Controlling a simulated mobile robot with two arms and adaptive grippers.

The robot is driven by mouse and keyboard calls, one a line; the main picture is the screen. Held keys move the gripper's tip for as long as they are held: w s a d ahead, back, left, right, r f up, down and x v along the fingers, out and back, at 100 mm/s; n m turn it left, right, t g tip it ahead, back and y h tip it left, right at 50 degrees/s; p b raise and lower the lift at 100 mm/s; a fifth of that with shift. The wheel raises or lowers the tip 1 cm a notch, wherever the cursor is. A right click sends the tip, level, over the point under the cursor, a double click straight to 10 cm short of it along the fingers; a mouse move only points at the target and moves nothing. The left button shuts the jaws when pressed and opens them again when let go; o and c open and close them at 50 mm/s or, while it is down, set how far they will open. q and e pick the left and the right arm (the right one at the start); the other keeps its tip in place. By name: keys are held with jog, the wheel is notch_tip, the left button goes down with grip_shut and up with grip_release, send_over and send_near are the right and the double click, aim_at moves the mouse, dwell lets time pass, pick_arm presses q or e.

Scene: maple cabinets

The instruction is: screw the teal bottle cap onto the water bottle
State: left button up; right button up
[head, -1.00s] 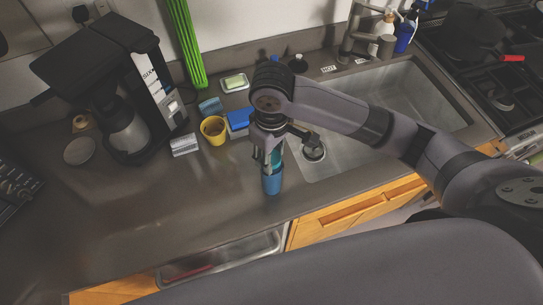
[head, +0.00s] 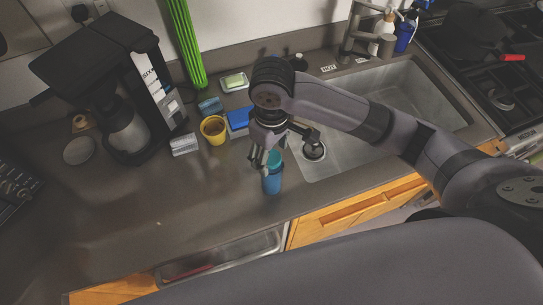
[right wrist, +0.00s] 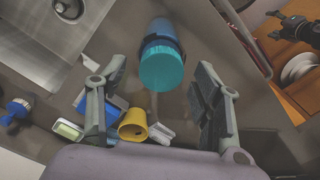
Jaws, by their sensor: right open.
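The blue water bottle (head: 272,183) stands upright on the counter near its front edge, left of the sink. The teal cap (head: 274,160) sits on top of the bottle; how tightly it is seated cannot be told. In the right wrist view the round teal cap (right wrist: 162,69) hides much of the blue bottle (right wrist: 161,28). My right gripper (head: 264,158) is above and around the cap, open, with clear gaps between both fingers and the cap in the wrist view. A dark jointed part, apparently my left gripper (right wrist: 294,27), shows at the wrist view's edge; its jaws are unclear.
A yellow cup (head: 213,130), a blue box (head: 238,120) and a grey sponge-like block (head: 184,145) stand behind the bottle. A coffee maker (head: 110,85) is at left. The sink (head: 400,95) lies right. The counter left of the bottle is clear.

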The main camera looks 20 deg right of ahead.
aim_at(272, 157)
notch_tip(272, 157, up, 11)
dwell(0.4)
jog(key=shift+r, duration=0.1)
